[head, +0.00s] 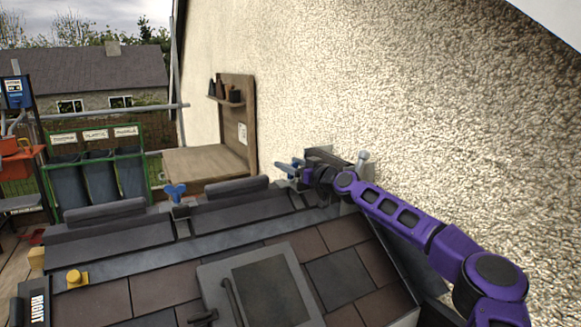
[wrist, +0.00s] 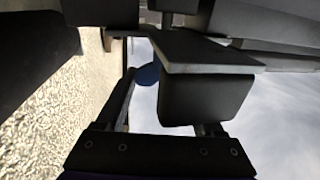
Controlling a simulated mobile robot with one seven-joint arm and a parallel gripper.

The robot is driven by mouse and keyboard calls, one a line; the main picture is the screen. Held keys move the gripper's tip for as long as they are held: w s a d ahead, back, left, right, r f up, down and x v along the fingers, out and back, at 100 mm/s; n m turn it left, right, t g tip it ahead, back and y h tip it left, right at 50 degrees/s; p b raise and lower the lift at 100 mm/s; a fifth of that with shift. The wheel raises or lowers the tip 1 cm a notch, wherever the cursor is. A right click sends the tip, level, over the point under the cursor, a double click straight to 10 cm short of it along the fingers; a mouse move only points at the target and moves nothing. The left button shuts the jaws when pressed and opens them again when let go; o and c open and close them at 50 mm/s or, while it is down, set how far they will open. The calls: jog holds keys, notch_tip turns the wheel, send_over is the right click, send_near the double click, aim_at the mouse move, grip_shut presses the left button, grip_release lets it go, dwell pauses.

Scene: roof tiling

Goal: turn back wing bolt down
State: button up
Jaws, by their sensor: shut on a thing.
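A second blue wing bolt (head: 176,192) stands upright on the ridge further left.
Dark ridge tiles (head: 235,190) run along the roof top below my gripper. A rough cream wall (head: 400,100) stands close behind my arm. A roof window (head: 268,285) lies on the brown-tiled slope, with a yellow knob (head: 74,277) at left. Green-framed bins (head: 98,170) stand beyond.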

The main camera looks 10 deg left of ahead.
jog(key=shift+s+a+r+m+t+h+b, duration=0.1)
jog(key=shift+m+t+h+b, duration=0.1)
jog(key=shift+m+t+h, duration=0.55)
jog(key=shift+w+r+m+t+h+b, duration=0.15)
jog(key=shift+m+t+h, duration=0.4)
jog(key=shift+h, duration=0.45)
jog(key=shift+s+a+r+m+t+h+b, duration=0.1)
jog(key=shift+s+m+t+h+b, duration=0.1)
jog(key=shift+m+t+h, duration=0.45)
jog(key=shift+d+m+t+h+p, duration=0.2)
jog(key=shift+m+t+h+p, duration=0.45)
jog(key=shift+m+h, duration=0.95)
jog(key=shift+r+h+p, duration=0.1)
jog(key=shift+h+p, duration=0.2)
jog(key=shift+h, duration=0.5)
jog(key=shift+w, duration=0.2)
jog(key=o, duration=1.4)
jog(key=shift+f, duration=0.3)
jog(key=shift+s, duration=0.1)
jog(key=shift+s+d+f, duration=0.1)
jog(key=shift+s+d, duration=0.05)
jog(key=shift+s, duration=0.35)
jog(key=s+d, duration=0.1)
jog(key=s, duration=0.4)
jog(key=s+d+b, duration=0.1)
jog(key=s, duration=0.4)
jog(key=s+d, duration=0.1)
jog(key=s, duration=0.5)
